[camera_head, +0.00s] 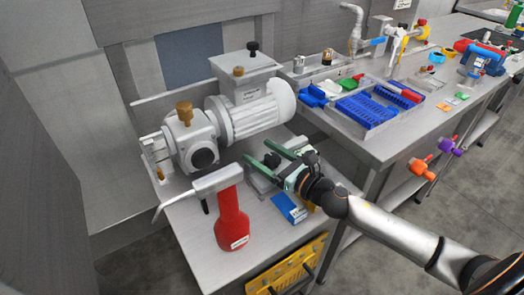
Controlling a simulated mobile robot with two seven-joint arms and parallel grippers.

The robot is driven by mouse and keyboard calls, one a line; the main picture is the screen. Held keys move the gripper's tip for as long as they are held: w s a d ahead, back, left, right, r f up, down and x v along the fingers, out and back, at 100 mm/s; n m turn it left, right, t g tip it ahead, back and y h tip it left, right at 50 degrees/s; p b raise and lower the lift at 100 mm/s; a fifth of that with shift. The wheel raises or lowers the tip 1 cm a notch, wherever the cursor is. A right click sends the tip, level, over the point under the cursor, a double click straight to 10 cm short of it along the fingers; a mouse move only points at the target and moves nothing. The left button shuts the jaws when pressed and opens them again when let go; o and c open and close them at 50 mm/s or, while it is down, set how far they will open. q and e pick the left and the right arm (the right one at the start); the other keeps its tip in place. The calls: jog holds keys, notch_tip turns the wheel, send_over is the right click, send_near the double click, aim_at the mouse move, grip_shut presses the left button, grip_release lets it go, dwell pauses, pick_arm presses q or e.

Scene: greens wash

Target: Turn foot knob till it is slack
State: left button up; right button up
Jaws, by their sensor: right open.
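A grey motor pump unit (225,120) stands on the steel table at the left, with a ribbed white motor body. A brass knob (184,110) sits upright on top of its pump head. A smaller brass knob (238,71) and a black knob (252,48) stand on the box above the motor. I cannot tell which is the foot knob; the unit's foot is partly hidden. My right gripper (261,152) has green fingers, spread apart and empty, in front of the motor near its base. My left gripper is out of view.
A red-handled tool (232,215) stands at the table's front, left of my gripper. A blue box (289,208) lies below my wrist. A yellow rack (286,268) hangs under the front edge. A tray (405,112) with blue inserts is on the bench at right.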

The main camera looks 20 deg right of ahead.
jog(key=shift+w, duration=0.2)
jog(key=shift+c, duration=0.3)
jog(key=shift+a, duration=0.1)
grip_shut()
